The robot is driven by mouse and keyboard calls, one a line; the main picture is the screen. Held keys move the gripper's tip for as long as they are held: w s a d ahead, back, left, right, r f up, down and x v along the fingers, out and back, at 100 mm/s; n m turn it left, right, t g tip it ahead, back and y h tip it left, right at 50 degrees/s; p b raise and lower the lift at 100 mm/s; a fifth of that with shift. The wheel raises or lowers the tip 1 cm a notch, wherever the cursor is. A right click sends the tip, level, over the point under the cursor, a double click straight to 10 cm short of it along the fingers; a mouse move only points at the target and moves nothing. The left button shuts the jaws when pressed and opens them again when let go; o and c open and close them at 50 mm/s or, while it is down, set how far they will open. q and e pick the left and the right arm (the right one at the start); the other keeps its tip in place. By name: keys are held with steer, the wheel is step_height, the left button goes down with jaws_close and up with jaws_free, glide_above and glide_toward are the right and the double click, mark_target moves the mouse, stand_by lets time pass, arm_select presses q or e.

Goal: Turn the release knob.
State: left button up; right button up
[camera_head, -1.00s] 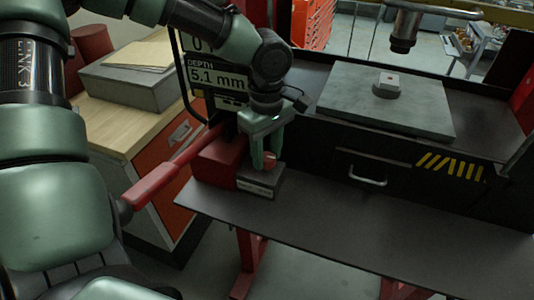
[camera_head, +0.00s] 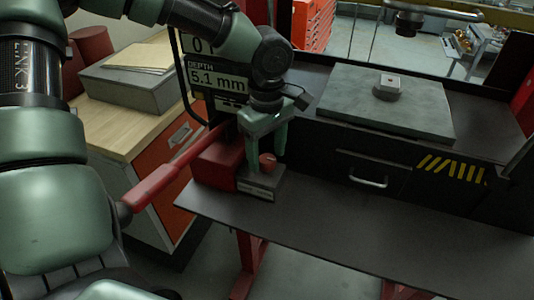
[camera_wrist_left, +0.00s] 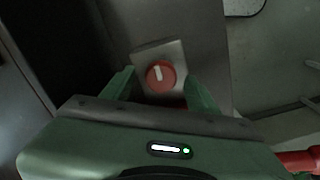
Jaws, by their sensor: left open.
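The release knob (camera_head: 267,160) is a small round red knob on a grey block (camera_head: 262,183) at the left end of the black bench. In the left wrist view the knob (camera_wrist_left: 160,76) has a pale pointer line that stands close to upright. My left gripper (camera_head: 267,163) points down at it from above. Its fingers are open, one on each side of the knob; in the left wrist view (camera_wrist_left: 166,90) gaps show between knob and fingers. I cannot tell how far the fingertips reach down beside it. My right gripper is in neither view.
A red lever (camera_head: 152,187) sticks out to the left of a red housing (camera_head: 217,166) beside the knob block. A depth display (camera_head: 217,79) stands behind my left arm. A grey plate (camera_head: 386,101) lies on the bench at right. The bench's front shelf (camera_head: 380,220) is clear.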

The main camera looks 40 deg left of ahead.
mark_target(267, 158)
arm_select(q)
step_height(267, 158, up, 7)
steer(key=shift+r+b, duration=0.1)
steer(key=shift+b, duration=0.25)
stand_by(0.5)
